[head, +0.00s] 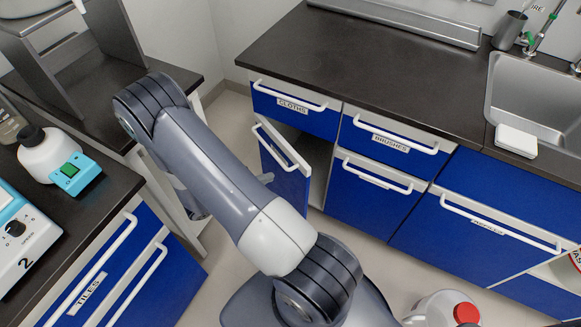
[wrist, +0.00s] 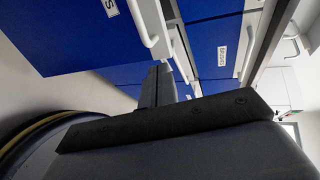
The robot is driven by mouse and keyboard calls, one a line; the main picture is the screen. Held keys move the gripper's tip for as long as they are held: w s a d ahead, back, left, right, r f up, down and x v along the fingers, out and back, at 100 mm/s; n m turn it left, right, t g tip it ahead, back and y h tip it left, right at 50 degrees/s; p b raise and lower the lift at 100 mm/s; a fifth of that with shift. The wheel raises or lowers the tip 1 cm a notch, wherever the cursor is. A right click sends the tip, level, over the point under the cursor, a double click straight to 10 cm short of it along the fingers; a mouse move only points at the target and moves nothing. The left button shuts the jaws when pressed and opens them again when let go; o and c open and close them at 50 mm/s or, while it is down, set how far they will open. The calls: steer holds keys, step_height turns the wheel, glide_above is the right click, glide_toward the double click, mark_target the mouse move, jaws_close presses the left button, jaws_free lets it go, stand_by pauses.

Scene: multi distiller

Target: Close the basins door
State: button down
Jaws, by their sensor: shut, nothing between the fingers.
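In the head view, a blue cabinet door (head: 284,178) with a white bar handle (head: 282,143) stands swung open below the CLOTHS drawer (head: 293,108). I cannot read a label on this door. The open cabinet beside it shows a dark gap (head: 317,160). My arm crosses in front and hides part of the door's left side. My gripper is mostly hidden behind the arm there. In the wrist view my gripper's dark fingers (wrist: 157,77) are together and empty, in front of blue panels with white handles. I cannot tell whether they touch the door.
Right of the open door are the shut BRUSHES drawer (head: 392,142) and a shut blue door (head: 372,190). A sink (head: 538,98) is set in the dark counter (head: 385,62). A left counter (head: 70,215) holds a bottle and devices. Grey floor (head: 228,150) shows between the counters.

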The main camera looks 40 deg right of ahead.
mark_target(300, 164)
steer(key=x, duration=0.8)
steer(key=shift+d+r, duration=0.25)
steer(key=shift+d, duration=0.75)
steer(key=d+b, duration=0.1)
steer(key=d, duration=0.8)
steer(key=shift+d, duration=0.4)
steer(key=shift+s, duration=0.15)
steer(key=s+a+r, duration=0.1)
steer(key=s+a, duration=0.1)
steer(key=a, duration=0.4)
steer(key=s+a+r, duration=0.2)
steer(key=s+a, duration=0.1)
steer(key=a, duration=0.3)
steer(key=shift+a+p, duration=0.25)
steer(key=shift+p, duration=0.1)
